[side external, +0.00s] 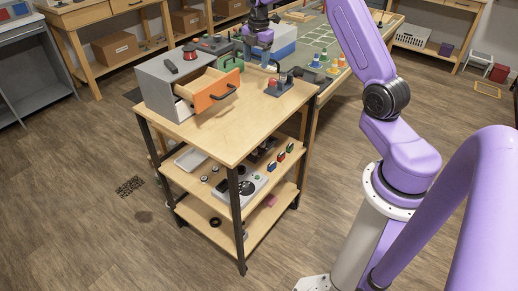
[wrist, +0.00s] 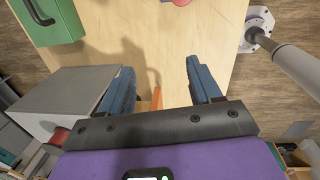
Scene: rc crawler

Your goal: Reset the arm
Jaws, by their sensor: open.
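My gripper (wrist: 160,78) is open in the wrist view, with two blue fingers apart and nothing between them. It points down over the wooden cart top (wrist: 155,45). In the side external view my gripper (side external: 262,62) is above the back of the cart top, behind the drawer. A grey cabinet (side external: 158,88) stands on the cart with its orange-fronted drawer (side external: 212,91) pulled open. The cabinet (wrist: 65,95) is left of my fingers in the wrist view, and a strip of the orange front (wrist: 156,99) shows between them.
A green case (wrist: 50,20) stands near the cabinet. A small rack with red parts (side external: 279,82) is at the cart's back right. A red object (side external: 190,52) and a black object (side external: 170,66) are on the cabinet. The cart's front top (side external: 235,135) is clear.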

